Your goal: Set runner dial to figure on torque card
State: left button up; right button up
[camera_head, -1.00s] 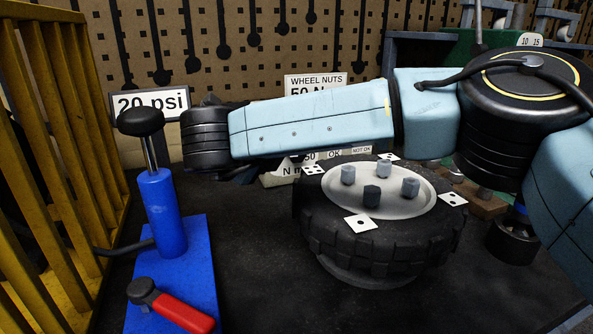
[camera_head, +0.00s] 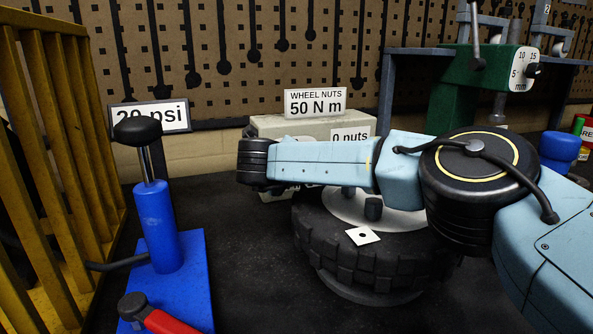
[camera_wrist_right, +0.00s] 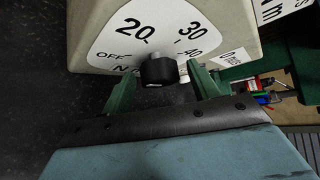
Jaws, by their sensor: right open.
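The runner is a cream box (camera_head: 272,128) at the back middle in the head view, partly behind my right arm. In the right wrist view its white dial face (camera_wrist_right: 107,45) shows OFF, 20, 30 and 40, with part of the face hidden. The black dial knob (camera_wrist_right: 158,71) sits between the fingertips of my open right gripper (camera_wrist_right: 160,76), with no clear grip on it. I cannot tell which figure the knob points to. The torque card (camera_head: 315,103) reads WHEEL NUTS 50 N m. My left gripper is not in view.
A wheel (camera_head: 365,255) lies below my right arm. A blue jack (camera_head: 156,220) and a yellow barred frame (camera_head: 55,160) stand at the left. A 20 psi card (camera_head: 165,116) is behind the jack. A green gauge device (camera_head: 465,75) stands at the back right.

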jog(key=shift+w+d+f, duration=0.1)
jog(key=shift+w, duration=0.15)
jog(key=shift+c, duration=0.4)
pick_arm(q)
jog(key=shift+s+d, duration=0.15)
pick_arm(e)
jog(key=c, duration=0.9)
pick_arm(q)
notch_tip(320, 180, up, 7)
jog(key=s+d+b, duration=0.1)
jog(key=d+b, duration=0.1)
jog(key=b, duration=0.1)
pick_arm(e)
jog(key=shift+m+g+y, duration=0.7)
jog(key=shift+m+y, duration=0.1)
jog(key=shift+y, duration=0.3)
jog(key=shift+m+g+y+b, duration=0.5)
jog(key=shift+m+y+b, duration=0.15)
jog(key=shift+y, duration=0.35)
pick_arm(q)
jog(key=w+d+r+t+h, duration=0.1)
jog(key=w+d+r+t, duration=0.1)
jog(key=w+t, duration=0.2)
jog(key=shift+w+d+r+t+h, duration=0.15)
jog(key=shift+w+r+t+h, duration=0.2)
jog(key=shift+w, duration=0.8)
pick_arm(e)
jog(key=shift+y, duration=0.3)
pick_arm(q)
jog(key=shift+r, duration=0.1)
